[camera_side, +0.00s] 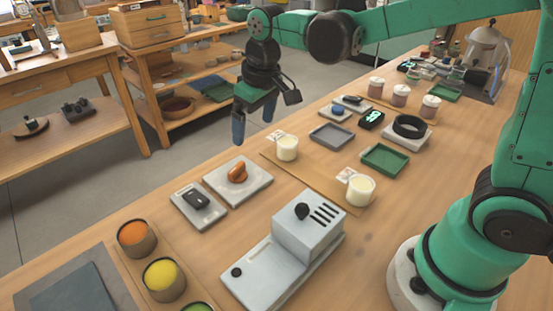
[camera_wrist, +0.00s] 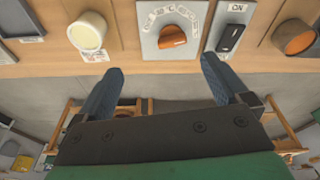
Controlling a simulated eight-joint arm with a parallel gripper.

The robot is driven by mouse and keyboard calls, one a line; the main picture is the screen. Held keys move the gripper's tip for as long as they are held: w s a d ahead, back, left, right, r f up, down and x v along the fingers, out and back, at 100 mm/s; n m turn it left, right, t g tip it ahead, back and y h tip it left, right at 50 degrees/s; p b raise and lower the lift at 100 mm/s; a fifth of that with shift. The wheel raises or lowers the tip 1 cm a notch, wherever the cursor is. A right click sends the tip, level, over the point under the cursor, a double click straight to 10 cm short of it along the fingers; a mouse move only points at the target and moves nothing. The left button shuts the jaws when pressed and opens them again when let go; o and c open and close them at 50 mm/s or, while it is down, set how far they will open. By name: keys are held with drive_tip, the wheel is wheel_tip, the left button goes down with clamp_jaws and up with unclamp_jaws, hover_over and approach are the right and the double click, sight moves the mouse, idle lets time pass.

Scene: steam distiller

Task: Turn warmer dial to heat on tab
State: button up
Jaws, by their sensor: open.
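An orange dial (camera_side: 237,171) sits on a pale square plate (camera_side: 252,188) on the bench. In the wrist view the dial (camera_wrist: 172,37) lies near the top middle, with an arc of small white tabs (camera_wrist: 174,12) around its far side. The lettering on the tabs is too small to read, so I cannot tell which tab it points to. My gripper (camera_side: 254,119) hangs above and behind the dial in the side view, apart from it. In the wrist view its two blue fingers (camera_wrist: 162,66) are spread wide with nothing between them.
A plate with a black switch (camera_side: 195,199) lies beside the dial plate; an "ON" label (camera_wrist: 237,7) shows there. A white candle (camera_side: 288,147) stands on the other side. A grey box with a black knob (camera_side: 302,211) stands nearer the camera. The bench edge runs below my gripper.

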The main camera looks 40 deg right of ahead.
drive_tip(key=g, duration=0.2)
hover_over(237, 167)
drive_tip(key=shift+n, duration=0.4)
drive_tip(key=f, duration=0.4)
drive_tip(key=shift+s+d, duration=0.15)
drive_tip(key=shift+s, duration=0.1)
drive_tip(key=shift+w+a+f, duration=0.2)
drive_tip(key=shift+w+f, duration=0.05)
drive_tip(key=shift+f, duration=3.15)
drive_tip(key=shift+c, duration=0.2)
drive_tip(key=c, duration=1.2)
drive_tip(key=shift+c, duration=0.2)
